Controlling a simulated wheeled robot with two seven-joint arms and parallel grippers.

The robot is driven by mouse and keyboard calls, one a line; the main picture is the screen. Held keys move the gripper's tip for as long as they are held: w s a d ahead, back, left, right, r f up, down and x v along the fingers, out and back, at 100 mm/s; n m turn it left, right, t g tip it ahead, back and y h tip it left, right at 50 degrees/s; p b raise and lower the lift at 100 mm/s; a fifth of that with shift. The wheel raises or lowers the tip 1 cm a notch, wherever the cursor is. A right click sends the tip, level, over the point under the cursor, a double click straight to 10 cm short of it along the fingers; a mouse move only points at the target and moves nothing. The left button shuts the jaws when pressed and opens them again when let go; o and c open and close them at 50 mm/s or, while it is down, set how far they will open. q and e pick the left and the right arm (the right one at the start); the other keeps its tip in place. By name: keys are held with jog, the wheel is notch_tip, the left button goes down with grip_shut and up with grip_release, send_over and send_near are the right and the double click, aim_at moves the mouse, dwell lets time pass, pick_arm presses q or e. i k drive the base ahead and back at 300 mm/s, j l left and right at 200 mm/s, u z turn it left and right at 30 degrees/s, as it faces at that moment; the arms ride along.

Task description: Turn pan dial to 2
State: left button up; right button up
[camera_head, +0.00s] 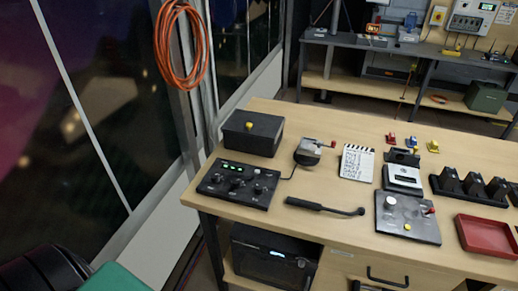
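A dark control box (212,190) with a lit green display (232,167) lies at the left front corner of the wooden table. Several small knobs stand on its top. I cannot tell which one is the pan dial, and its markings and setting are too small to read. A second dark panel (420,232) lies to the right near the front edge, with a pale round knob (390,202), a red-tipped part and a yellow button. Neither of my grippers is in view, and nothing touches either panel.
A black handled tool (325,207), a clapperboard (357,161), a small white-faced device (404,177) and a red tray (487,236) lie to the right.

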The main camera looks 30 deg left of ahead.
aim_at(215, 179)
jog(key=u, duration=1.1)
